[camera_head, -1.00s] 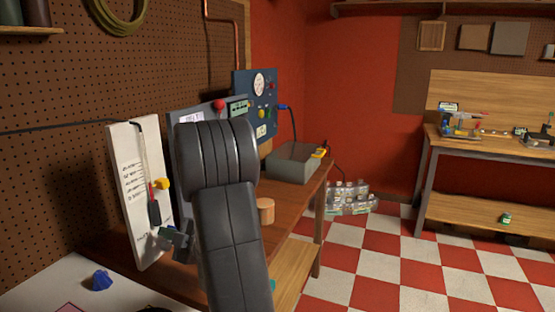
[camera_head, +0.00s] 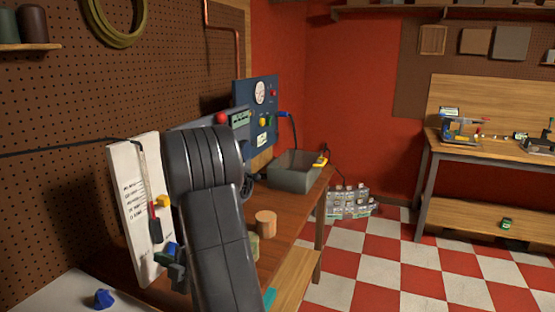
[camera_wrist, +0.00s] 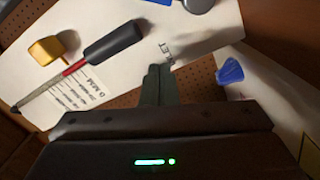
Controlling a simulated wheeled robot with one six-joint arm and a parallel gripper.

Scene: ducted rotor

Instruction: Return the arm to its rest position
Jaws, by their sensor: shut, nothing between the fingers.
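My gripper shows in the wrist view (camera_wrist: 160,82) with its two fingers together and nothing between them. In the head view my dark arm rises in the foreground, and its gripper end (camera_head: 175,268) shows at the lower left of the arm, in front of the white board. The white board (camera_head: 132,215) stands upright on the wooden bench (camera_head: 290,215). A red and black screwdriver-like tool (camera_head: 152,215) is on the board's face, with a yellow knob (camera_head: 162,201) beside it. Both also show in the wrist view, apart from the fingers.
A blue knob (camera_head: 103,299) sits on a white surface at lower left. A grey bin (camera_head: 295,175) and a wooden cylinder (camera_head: 266,222) stand on the bench. A blue panel (camera_head: 256,110) stands behind. The checkered floor to the right is open.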

